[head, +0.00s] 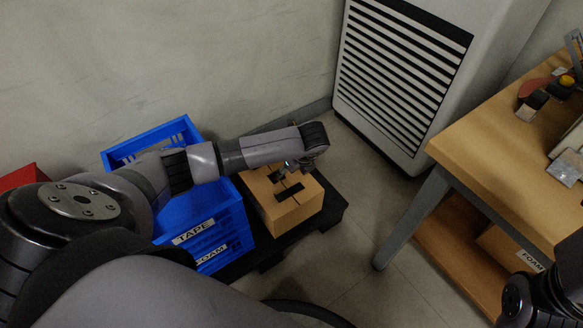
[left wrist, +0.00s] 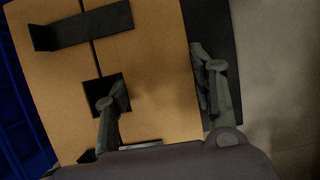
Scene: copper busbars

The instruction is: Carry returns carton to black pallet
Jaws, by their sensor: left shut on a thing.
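The returns carton (head: 293,208) is a tan cardboard box with black patches on its top. It sits on the black pallet (head: 331,204), at the pallet's right part. My left gripper (head: 288,171) reaches down over the carton's far side. In the left wrist view, the left gripper (left wrist: 158,88) is shut on the carton (left wrist: 150,45), with one finger in a dark opening in the top and the other outside the edge. The pallet shows dark past that edge (left wrist: 212,22). The far wall of the carton is hidden.
Blue crates (head: 232,222) labelled TAPE and FOAM stand on the pallet, left of the carton. A wooden bench (head: 490,135) with a grey leg is at right. A white louvred cabinet (head: 480,50) stands behind. Grey floor (head: 375,235) lies clear between pallet and bench.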

